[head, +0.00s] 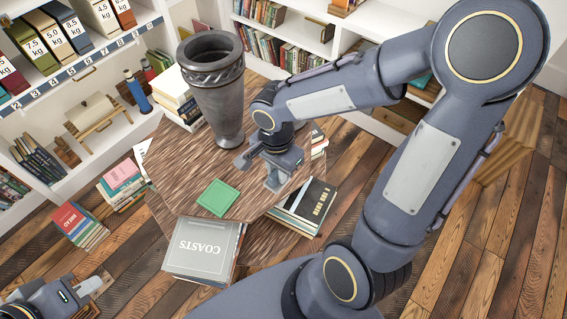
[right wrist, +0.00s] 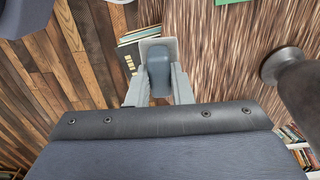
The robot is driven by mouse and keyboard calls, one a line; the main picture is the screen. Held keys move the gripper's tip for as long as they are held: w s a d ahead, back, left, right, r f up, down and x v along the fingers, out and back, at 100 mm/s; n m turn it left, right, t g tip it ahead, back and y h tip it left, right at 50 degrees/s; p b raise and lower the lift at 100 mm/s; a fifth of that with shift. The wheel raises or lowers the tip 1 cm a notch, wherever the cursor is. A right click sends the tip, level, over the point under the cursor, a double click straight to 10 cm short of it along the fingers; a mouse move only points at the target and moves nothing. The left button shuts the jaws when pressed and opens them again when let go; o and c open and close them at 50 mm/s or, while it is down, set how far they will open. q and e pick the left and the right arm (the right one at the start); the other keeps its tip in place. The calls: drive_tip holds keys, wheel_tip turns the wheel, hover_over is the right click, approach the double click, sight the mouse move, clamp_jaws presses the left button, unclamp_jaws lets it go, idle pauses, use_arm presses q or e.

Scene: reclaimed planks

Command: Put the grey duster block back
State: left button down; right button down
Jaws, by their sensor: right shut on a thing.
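My right gripper (head: 276,181) is over the right part of the wooden table top, near its edge. In the right wrist view the gripper (right wrist: 160,88) is shut on the grey duster block (right wrist: 159,72), which sits between the two fingers. In the head view the block is hard to tell apart from the grey fingers. I cannot tell whether it touches the table. A flat green square (head: 217,197) lies on the table, left of the right gripper. My left gripper (head: 88,290) is at the bottom left corner, away from the table; its fingers are unclear.
A tall grey vase (head: 219,100) stands on the table behind the right gripper. Book stacks stand around the table, including the COASTS stack (head: 205,250) in front and a black-covered stack (head: 304,205) at right. Shelves (head: 85,75) line the back and left. Table wood around the green square is bare.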

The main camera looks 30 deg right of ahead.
drive_tip(key=w+d+f, duration=0.1)
drive_tip(key=w+f, duration=0.1)
drive_tip(key=w+d+f+p, duration=0.1)
drive_tip(key=w+d+f, duration=0.2)
drive_tip(key=d+f, duration=0.1)
drive_tip(key=shift+w+f, duration=0.1)
drive_tip(key=shift+w, duration=0.3)
drive_tip(key=shift+w+d+f, duration=0.25)
drive_tip(key=shift+w+f, duration=0.05)
drive_tip(key=shift+f, duration=0.25)
wheel_tip(320, 180, down, 3)
drive_tip(key=shift+w+d+f, duration=0.1)
drive_tip(key=shift+w+f, duration=0.05)
drive_tip(key=shift+f, duration=0.05)
drive_tip(key=c, duration=1.3)
unclamp_jaws()
